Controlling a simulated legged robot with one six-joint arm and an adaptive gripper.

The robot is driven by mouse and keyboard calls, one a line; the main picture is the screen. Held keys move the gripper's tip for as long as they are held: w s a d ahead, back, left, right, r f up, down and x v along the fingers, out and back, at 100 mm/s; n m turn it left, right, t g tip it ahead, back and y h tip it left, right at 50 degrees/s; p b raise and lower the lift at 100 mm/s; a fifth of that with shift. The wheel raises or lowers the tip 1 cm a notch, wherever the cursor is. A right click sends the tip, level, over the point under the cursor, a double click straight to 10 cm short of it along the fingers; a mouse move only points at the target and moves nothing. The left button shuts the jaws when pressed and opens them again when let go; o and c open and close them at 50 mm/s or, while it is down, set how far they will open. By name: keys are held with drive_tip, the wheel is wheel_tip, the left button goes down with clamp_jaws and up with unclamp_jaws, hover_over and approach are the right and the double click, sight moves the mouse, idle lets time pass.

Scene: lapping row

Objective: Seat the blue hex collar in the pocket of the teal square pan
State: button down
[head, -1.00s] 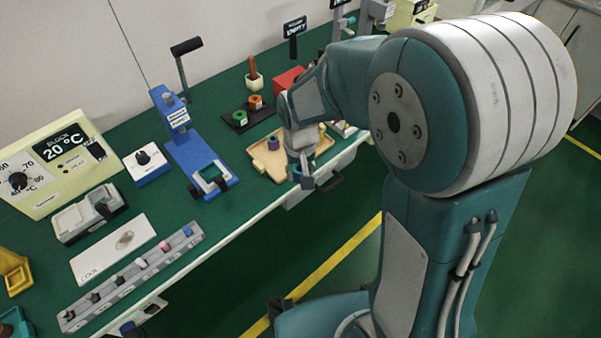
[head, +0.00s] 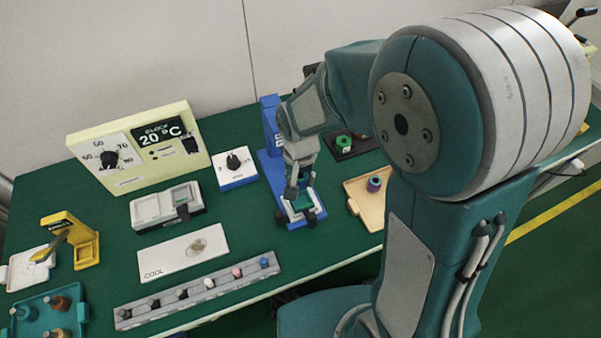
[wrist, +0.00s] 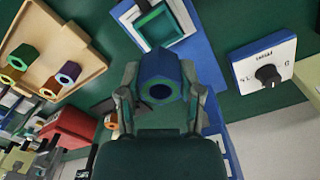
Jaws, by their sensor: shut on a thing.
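The blue hex collar (wrist: 150,68) is held between the two fingers of my gripper (wrist: 162,103) in the wrist view, its round hole facing the camera. In the head view my gripper (head: 298,182) is over the front of the blue stand (head: 271,180); the collar is hard to make out there. A teal square pan (wrist: 153,22) with a dark inside shows beyond the collar in the wrist view, within a pale frame on the stand. It is partly hidden by my gripper in the head view. The collar appears apart from the pan; its height above it is unclear.
A tan tray (head: 357,201) with a purple collar (head: 375,184) lies to the right. A dial box (head: 236,168) and grey scale-like device (head: 166,206) stand left. A white COOL plate (head: 184,252) and a rack of pegs (head: 197,291) lie in front.

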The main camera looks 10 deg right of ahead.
sight(301, 203)
drive_tip(key=shift+f, duration=1.35)
drive_tip(key=shift+d+f, duration=0.15)
drive_tip(key=shift+f, duration=1.4)
drive_tip(key=shift+f, duration=1.05)
drive_tip(key=shift+c, duration=0.8)
unclamp_jaws()
drive_tip(key=shift+r, duration=0.1)
